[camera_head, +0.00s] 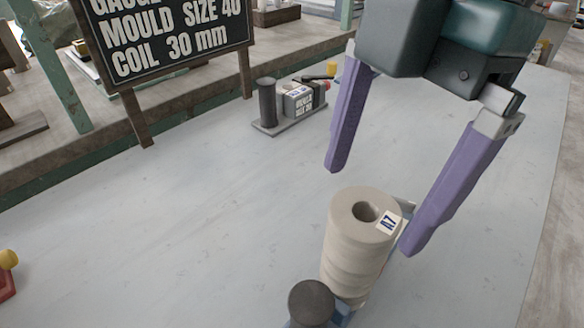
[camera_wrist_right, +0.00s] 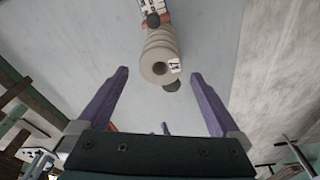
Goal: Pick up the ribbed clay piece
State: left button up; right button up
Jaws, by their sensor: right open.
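The ribbed clay piece (camera_head: 354,240) is a beige, ringed cylinder with a hole in its top and a small white label on its upper edge. It stands upright at the lower right of the head view, and it also shows in the right wrist view (camera_wrist_right: 160,50). My right gripper (camera_head: 370,210) is open and empty, its purple fingers pointing down near the top of the piece. In the right wrist view the piece lies between and beyond the two fingertips (camera_wrist_right: 159,73). Contact is not visible.
A dark round-topped post (camera_head: 311,302) stands close in front of the piece. A grey stand with a dark cylinder (camera_head: 268,102) and a labelled block (camera_head: 300,99) sit farther back. A black sign (camera_head: 165,38) stands at upper left.

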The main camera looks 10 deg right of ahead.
aim_at(350, 255)
pick_arm(q)
jog(key=shift+w+a+f, duration=0.1)
jog(key=shift+f, duration=0.35)
pick_arm(e)
jog(key=shift+w+d+f, duration=0.1)
jog(key=shift+f, duration=0.5)
pick_arm(q)
jog(key=shift+d+f+b, duration=0.25)
jog(key=shift+f+b, duration=0.7)
jog(key=shift+b, duration=0.1)
pick_arm(e)
jog(key=f, duration=0.6)
jog(key=a+f, duration=0.1)
jog(key=f, duration=0.2)
jog(key=shift+s, duration=0.25)
pick_arm(q)
jog(key=shift+a, duration=0.15)
pick_arm(e)
jog(key=c, duration=0.7)
grip_shut()
